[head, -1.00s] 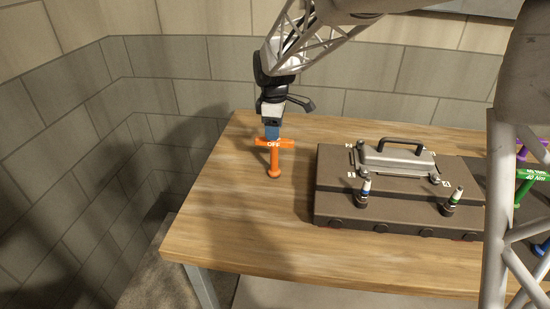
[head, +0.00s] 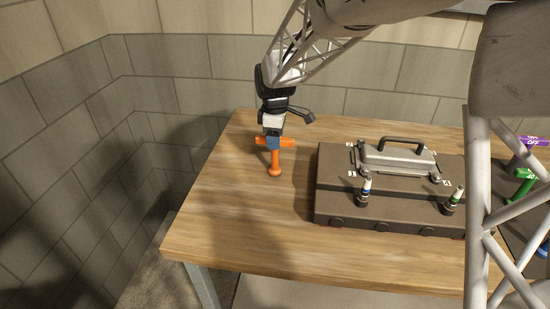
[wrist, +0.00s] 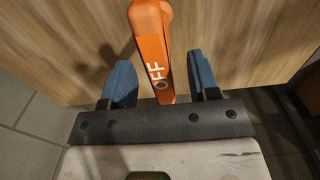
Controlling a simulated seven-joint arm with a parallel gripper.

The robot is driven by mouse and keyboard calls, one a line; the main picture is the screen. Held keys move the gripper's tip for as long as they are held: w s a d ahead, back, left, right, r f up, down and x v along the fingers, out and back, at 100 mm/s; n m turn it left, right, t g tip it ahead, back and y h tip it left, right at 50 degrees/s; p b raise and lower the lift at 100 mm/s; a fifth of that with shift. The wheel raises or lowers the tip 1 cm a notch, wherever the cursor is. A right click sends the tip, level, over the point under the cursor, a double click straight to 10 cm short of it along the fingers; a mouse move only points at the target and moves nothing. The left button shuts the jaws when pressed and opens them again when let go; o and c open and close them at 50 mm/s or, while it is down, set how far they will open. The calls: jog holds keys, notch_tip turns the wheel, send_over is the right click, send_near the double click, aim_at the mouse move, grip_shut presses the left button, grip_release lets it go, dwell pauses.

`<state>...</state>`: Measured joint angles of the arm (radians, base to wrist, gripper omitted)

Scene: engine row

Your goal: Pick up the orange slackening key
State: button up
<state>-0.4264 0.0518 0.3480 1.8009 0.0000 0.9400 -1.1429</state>
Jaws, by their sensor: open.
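The orange slackening key (head: 275,163) stands upright on the wooden table, left of the dark engine block, with its T-shaped bar on top. In the wrist view the key's bar (wrist: 152,50) is marked OFF and runs between my two blue fingers. My gripper (head: 272,143) is right at the top bar in the head view, fingers pointing down. In the wrist view my gripper (wrist: 161,85) is open, with a visible gap on each side of the bar. The fingers hide part of the bar in the head view.
The dark engine block (head: 335,203) with a metal handle (head: 400,141) and two upright bolts stands to the right. Green (head: 522,183) and purple (head: 535,141) tools stand at the far right. The table's left front (head: 235,240) is clear.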

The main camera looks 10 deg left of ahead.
aim_at(275, 157)
jog(key=shift+f, duration=2)
jog(key=shift+c, duration=0.4)
jog(key=shift+w, duration=0.1)
grip_shut()
